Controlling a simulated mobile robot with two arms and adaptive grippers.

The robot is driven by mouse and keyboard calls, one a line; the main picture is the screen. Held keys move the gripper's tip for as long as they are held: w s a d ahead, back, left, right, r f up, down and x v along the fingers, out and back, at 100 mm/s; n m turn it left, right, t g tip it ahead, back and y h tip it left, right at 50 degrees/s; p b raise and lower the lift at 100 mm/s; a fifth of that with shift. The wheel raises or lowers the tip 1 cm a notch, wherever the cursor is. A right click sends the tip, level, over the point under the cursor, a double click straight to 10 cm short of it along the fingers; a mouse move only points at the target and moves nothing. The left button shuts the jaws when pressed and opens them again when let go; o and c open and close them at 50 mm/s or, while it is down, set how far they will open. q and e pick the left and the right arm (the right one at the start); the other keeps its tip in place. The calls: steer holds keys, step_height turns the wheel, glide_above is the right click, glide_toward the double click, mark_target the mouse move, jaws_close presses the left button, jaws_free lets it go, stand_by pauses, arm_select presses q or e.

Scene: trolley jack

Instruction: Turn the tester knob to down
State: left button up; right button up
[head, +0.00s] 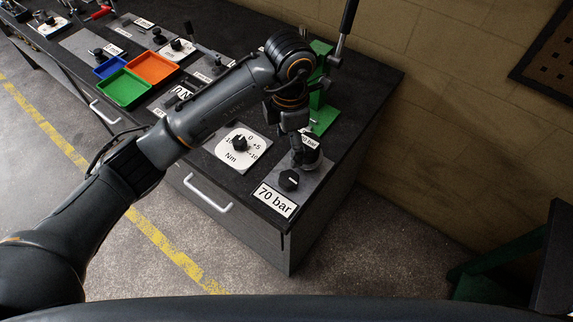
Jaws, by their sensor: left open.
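A black knob (289,180) with a pale pointer line sits on a grey plate at the front right of the bench, behind a "70 bar" label (274,201). Its setting is hard to read. A second black round part (308,157) stands just behind it on the plate, partly hidden by my gripper. No label says "tester", so I cannot tell for sure which one is the tester knob. My left gripper (297,150) points down at this rear part, its fingers open; whether they touch it is not clear. My right gripper is not in view.
A white dial plate (238,149) marked Nm with a black knob lies left of the gripper. A green stand (322,110) with a dark lever is behind. Green (124,88) and orange (152,67) trays lie further left. The wall (440,100) is on the right.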

mark_target(289, 178)
arm_select(q)
step_height(289, 178, down, 12)
steer(key=p, duration=0.4)
steer(key=shift+f, duration=0.65)
steer(key=c, duration=1.2)
